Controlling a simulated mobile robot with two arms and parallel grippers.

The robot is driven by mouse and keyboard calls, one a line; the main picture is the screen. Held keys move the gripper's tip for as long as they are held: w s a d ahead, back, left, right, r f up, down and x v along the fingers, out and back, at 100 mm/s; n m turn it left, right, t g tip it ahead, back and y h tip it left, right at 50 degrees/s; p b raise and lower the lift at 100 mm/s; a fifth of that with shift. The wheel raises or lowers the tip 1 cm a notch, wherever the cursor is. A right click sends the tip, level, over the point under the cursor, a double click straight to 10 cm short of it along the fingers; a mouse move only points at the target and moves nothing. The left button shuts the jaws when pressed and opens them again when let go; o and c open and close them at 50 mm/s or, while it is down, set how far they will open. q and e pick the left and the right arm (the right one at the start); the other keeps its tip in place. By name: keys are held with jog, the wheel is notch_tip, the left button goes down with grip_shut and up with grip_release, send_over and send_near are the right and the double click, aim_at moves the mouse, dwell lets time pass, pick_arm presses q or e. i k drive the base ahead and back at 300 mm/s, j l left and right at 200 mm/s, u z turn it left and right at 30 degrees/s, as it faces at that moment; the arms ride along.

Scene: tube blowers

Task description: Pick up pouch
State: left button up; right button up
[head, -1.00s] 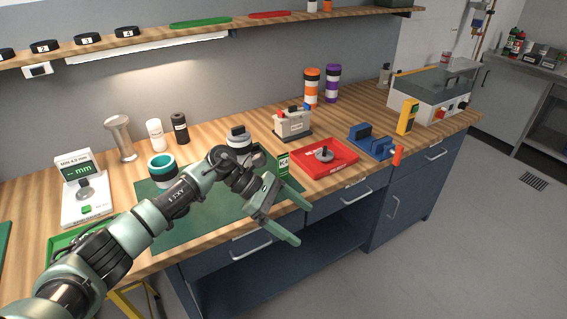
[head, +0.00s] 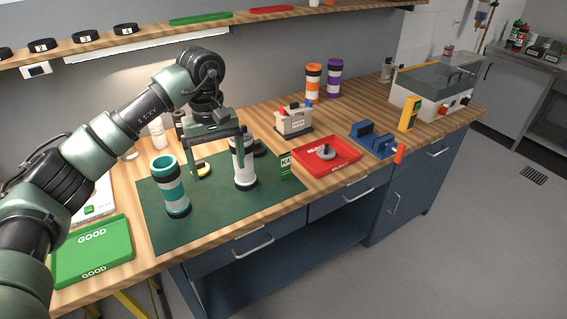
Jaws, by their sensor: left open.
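I cannot tell any thing for certain as the pouch. A small upright green-and-white packet (head: 286,166) with a label stands at the right edge of the green mat (head: 215,222). My left gripper (head: 217,160) points down over the back of the mat, open, with its fingers spread. Its right finger overlaps a white-and-grey banded cylinder (head: 244,172) in the picture; contact cannot be told. A small yellow-and-black thing (head: 203,170) shows on the mat near the left finger. The packet is to the right of the gripper. My right gripper is not in view.
A teal-and-white cylinder (head: 171,188) stands on the mat's left. A green tray marked GOOD (head: 93,255) lies front left, a red tray (head: 338,165) to the right. A grey box (head: 293,121) stands behind. The front of the mat is clear.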

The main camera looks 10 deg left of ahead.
aim_at(285, 158)
jog(key=i+j, duration=0.45)
jog(key=i, duration=0.2)
jog(key=i+j, duration=0.45)
jog(key=i, duration=0.15)
